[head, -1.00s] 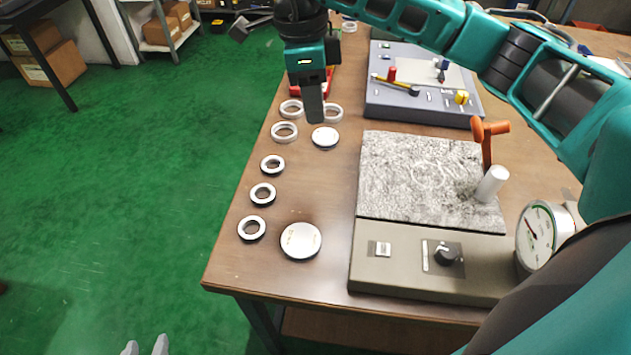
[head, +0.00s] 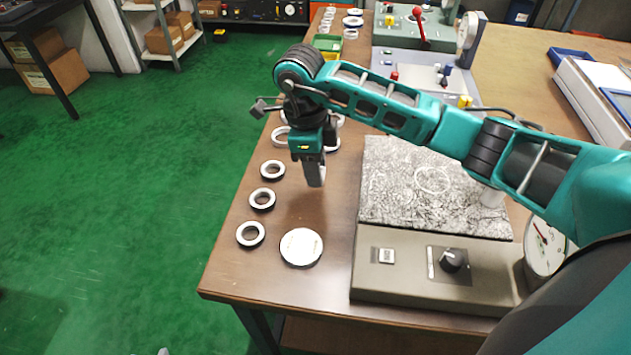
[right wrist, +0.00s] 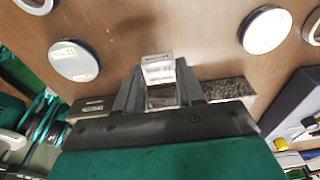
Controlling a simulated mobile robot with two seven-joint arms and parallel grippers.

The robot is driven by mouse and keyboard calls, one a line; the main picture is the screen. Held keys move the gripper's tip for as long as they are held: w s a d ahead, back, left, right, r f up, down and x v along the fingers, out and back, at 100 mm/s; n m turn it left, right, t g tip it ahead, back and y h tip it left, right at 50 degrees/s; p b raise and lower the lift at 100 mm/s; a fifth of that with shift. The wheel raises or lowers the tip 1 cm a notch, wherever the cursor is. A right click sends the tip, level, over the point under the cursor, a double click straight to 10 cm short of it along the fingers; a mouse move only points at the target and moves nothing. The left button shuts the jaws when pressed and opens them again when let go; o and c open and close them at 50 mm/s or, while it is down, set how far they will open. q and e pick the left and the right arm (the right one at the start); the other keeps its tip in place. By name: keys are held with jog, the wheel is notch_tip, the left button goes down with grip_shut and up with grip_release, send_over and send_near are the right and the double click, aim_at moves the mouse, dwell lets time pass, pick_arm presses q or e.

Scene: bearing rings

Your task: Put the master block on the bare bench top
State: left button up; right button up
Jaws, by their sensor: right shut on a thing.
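The master block is a small silvery metal block (right wrist: 158,70) between the fingers in the right wrist view. In the head view it shows as a grey piece (head: 316,177) below the fingers. My right gripper (head: 313,163) is shut on it, over the bare brown bench top (head: 325,215), between the row of rings and the granite plate (head: 420,185). I cannot tell whether the block touches the bench. The gripper hides some rings and a disc behind it. My left gripper is not in view.
A white-topped disc (head: 301,247) lies nearer the front. A grey control box (head: 430,272) and a dial gauge (head: 545,248) are at the right. Bare bench lies between disc, rings and box.

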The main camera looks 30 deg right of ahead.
aim_at(316, 194)
jog(key=shift+f, duration=2.25)
jog(key=shift+f+b, duration=0.25)
jog(key=shift+b, duration=0.1)
jog(key=o, duration=1.1)
jog(key=shift+r, duration=0.1)
notch_tip(316, 194, up, 12)
jog(key=a, duration=0.1)
jog(key=shift+w+r+p, duration=0.15)
jog(key=shift+w+p, duration=0.25)
jog(key=shift+p, duration=0.05)
jog(key=shift+a, duration=0.1)
